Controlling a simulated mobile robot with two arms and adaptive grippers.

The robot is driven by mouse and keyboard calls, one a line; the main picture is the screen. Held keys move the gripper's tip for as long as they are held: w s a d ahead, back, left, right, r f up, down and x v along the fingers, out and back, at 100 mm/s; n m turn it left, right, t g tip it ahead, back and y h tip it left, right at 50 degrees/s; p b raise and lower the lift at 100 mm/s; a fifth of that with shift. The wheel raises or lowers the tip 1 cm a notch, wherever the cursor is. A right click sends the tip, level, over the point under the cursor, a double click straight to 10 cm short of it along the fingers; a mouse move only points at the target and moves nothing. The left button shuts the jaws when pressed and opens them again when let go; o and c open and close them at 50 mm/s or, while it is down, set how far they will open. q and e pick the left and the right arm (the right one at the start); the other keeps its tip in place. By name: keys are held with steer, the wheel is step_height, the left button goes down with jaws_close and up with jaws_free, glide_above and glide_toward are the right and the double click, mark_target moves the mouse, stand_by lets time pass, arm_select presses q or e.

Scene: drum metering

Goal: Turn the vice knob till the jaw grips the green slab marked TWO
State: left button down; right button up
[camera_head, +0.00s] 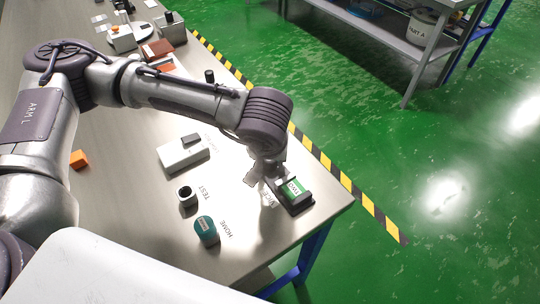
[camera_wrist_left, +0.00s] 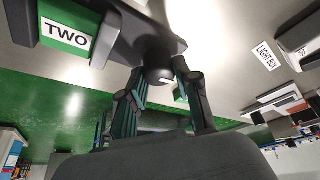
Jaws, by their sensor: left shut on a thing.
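The green slab (camera_head: 293,187) stands in the dark vice (camera_head: 300,205) near the table's front right corner. In the left wrist view the slab (camera_wrist_left: 68,35) shows a white label reading TWO, with vice jaws (camera_wrist_left: 105,40) on both sides of it. I cannot tell whether the moving jaw presses on the slab. My left gripper (camera_head: 268,180) is beside the vice. In the left wrist view its two fingers (camera_wrist_left: 160,78) are shut on the dark vice knob (camera_wrist_left: 155,62), which they partly hide. My right gripper is not in view.
A teal canister (camera_head: 206,231) stands by the HOME mark and a small dark-topped cylinder (camera_head: 187,195) by TEST. The table edge is close to the vice.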

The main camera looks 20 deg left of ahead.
arm_select(q)
steer(key=c, duration=1.1)
jaws_free()
